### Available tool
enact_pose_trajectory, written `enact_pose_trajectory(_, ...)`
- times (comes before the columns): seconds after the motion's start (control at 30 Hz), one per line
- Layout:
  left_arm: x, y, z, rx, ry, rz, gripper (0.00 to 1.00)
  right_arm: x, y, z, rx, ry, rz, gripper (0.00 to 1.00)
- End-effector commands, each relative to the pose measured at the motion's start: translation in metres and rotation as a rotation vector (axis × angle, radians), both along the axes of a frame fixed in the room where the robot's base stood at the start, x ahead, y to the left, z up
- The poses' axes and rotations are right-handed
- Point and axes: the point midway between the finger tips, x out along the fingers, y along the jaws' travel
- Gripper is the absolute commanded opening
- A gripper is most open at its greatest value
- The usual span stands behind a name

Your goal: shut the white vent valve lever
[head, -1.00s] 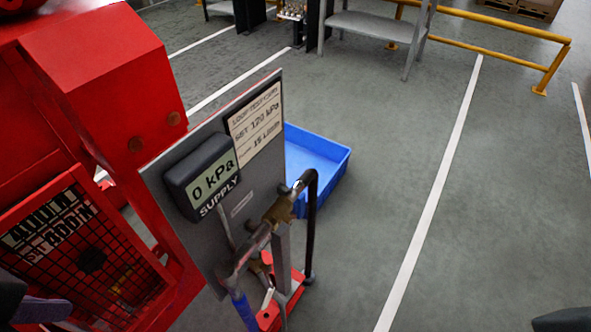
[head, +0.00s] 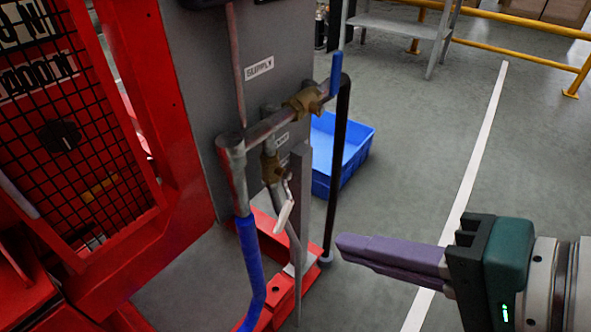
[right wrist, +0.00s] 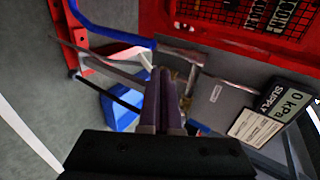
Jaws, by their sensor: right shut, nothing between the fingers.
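The white vent valve lever (head: 284,216) hangs down, slightly tilted, beneath the lower brass valve (head: 272,167) on the grey panel in the head view. My right gripper (head: 342,246) comes in from the right with its purple fingers together and empty. Its tips appear to the right of the lever and a little lower in the picture, apart from it. In the right wrist view, the closed fingers (right wrist: 161,82) point toward the pipework and cover part of it. My left gripper is not in view.
A blue lever (head: 336,74) stands upright on the upper brass valve (head: 304,101). A black upright pipe (head: 338,160) stands between the vent valve and my right gripper in the picture. A blue hose (head: 250,260) hangs at left. A blue bin (head: 340,150) sits behind on open floor.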

Motion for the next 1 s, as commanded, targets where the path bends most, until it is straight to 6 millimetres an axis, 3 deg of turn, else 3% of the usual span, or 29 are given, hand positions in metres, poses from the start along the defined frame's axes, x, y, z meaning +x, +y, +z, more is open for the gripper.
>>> enact_pose_trajectory(0.03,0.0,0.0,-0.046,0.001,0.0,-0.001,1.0,0.009,0.001,-0.042,0.068,0.017,-0.04,0.0)
enact_pose_trajectory(0.1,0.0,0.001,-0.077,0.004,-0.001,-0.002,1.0,0.022,0.001,-0.065,0.177,0.047,-0.106,0.0)
enact_pose_trajectory(0.3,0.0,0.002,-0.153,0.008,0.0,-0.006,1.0,0.057,-0.008,-0.124,0.47,0.14,-0.288,0.0)
enact_pose_trajectory(0.4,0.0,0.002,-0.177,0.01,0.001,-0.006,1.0,0.07,-0.015,-0.143,0.578,0.178,-0.359,0.0)
enact_pose_trajectory(0.5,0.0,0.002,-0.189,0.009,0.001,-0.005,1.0,0.079,-0.02,-0.152,0.649,0.203,-0.405,0.0)
enact_pose_trajectory(0.67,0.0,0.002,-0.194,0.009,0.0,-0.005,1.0,0.086,-0.021,-0.154,0.694,0.219,-0.433,0.0)
enact_pose_trajectory(1.0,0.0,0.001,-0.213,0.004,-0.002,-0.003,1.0,0.129,0.014,-0.167,0.696,0.217,-0.43,0.0)
